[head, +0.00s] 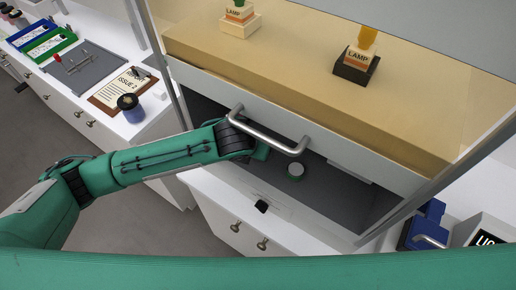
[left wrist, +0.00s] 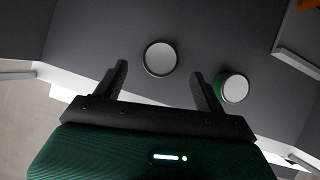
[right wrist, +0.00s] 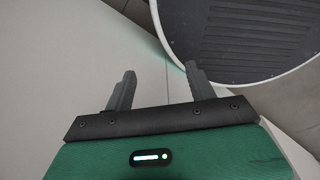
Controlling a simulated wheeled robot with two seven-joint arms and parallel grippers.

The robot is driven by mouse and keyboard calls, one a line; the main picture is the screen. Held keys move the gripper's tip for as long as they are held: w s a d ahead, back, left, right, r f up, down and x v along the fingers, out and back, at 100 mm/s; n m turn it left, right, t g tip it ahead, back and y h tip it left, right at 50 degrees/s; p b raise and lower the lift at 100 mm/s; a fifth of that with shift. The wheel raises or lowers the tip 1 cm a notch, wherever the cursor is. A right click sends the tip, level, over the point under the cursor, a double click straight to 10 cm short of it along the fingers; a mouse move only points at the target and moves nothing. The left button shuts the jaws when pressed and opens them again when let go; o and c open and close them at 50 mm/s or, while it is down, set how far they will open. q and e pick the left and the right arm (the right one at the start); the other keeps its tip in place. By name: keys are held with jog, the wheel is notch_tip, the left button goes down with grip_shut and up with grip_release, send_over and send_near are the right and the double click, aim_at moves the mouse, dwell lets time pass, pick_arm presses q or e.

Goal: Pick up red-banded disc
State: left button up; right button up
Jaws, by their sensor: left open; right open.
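In the left wrist view a disc (left wrist: 160,58) with a grey top and pale rim lies on the dark floor of the case, just ahead of and between the fingertips of my left gripper (left wrist: 158,72). Its side band is hidden, so I cannot tell its colour. A second disc (left wrist: 235,89) with a green band lies right of the right finger. In the head view one green-banded disc (head: 296,171) shows inside the case; my left gripper's fingers are hidden there. My left gripper is open and empty.
A bar handle (head: 268,131) on the raised front panel crosses above my left wrist. Pale walls edge the case. Lamp-labelled stands (head: 357,64) sit above. A clipboard (head: 122,88) lies on the left counter. A round ribbed base (right wrist: 240,40) is near my right gripper.

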pick_arm(q)
jog(key=p+x, duration=0.1)
jog(key=x, duration=0.4)
jog(key=shift+s, duration=0.1)
jog(key=c, duration=1.1)
jog(key=shift+c, duration=0.2)
jog(key=shift+r, duration=0.15)
